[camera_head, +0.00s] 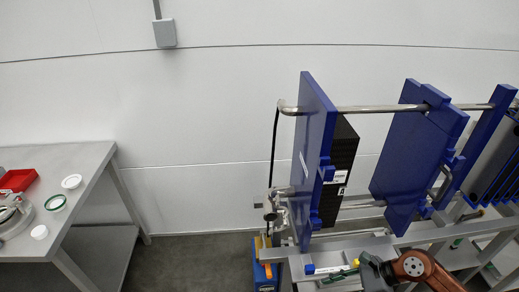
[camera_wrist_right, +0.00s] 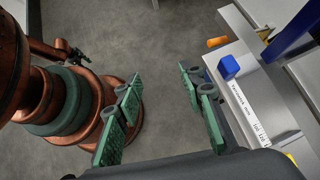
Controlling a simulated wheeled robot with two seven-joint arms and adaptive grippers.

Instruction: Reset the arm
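My right gripper (camera_head: 340,274) is at the bottom of the head view, low in front of the metal frame of the tank rig. In the right wrist view my right gripper (camera_wrist_right: 165,105) has its two green-padded fingers wide apart, with nothing between them but grey floor behind. My left gripper is not in the head view, and I cannot make it out in the wrist view. My own copper-coloured body parts fill the left of the wrist view.
Blue upright plates (camera_head: 316,150) hang on metal rails with a black plate stack (camera_head: 343,160) between them. A small blue block (camera_wrist_right: 228,67) sits on a labelled metal ledge (camera_wrist_right: 248,92) right of the fingers. A grey table (camera_head: 85,160) with a red tray (camera_head: 18,180) stands left. Floor between is clear.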

